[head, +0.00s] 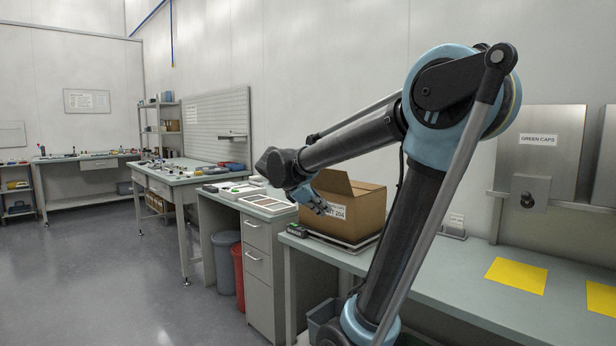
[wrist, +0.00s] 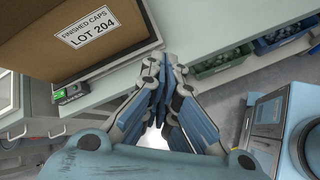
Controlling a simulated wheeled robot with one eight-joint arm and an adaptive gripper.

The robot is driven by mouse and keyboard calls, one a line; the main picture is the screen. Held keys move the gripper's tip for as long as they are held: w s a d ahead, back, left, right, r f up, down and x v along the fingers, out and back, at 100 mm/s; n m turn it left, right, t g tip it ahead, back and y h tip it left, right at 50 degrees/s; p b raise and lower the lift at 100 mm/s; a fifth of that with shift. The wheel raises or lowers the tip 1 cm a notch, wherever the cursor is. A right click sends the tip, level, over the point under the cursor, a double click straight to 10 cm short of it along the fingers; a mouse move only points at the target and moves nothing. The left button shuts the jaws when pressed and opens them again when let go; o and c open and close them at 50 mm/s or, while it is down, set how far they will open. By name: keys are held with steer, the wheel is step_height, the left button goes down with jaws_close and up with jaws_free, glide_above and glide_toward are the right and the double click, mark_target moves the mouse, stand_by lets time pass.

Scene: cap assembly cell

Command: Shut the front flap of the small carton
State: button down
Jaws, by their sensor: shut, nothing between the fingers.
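A brown carton (head: 362,212) sits on a flat platform (head: 350,246) at the left end of the bench. A flap (head: 333,183) stands up at its top, and another upright edge shows at its right, partly behind my arm. In the wrist view the carton (wrist: 75,35) fills the upper left, with a white label reading "FINISHED CAPS LOT 204"; its top is out of frame there. My gripper (head: 322,208) is in front of the carton's labelled side. In the wrist view its blue fingertips (wrist: 164,62) are together and empty, just right of the carton's corner.
Trays (head: 265,205) lie on the cabinet to the left. The bench to the right is mostly clear, with yellow sheets (head: 517,275). Bins (wrist: 220,60) sit below the bench edge.

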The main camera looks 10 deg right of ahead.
steer(key=w+a+r+n+t+h, duration=0.35)
steer(key=w+a+r+n, duration=0.45)
steer(key=w+a+r, duration=0.3)
glide_toward(320, 179)
steer(key=w+d, duration=0.1)
steer(key=d, duration=0.1)
steer(key=shift+w+d+r+y, duration=0.25)
steer(key=shift+w+d, duration=0.15)
steer(key=shift+w, duration=0.15)
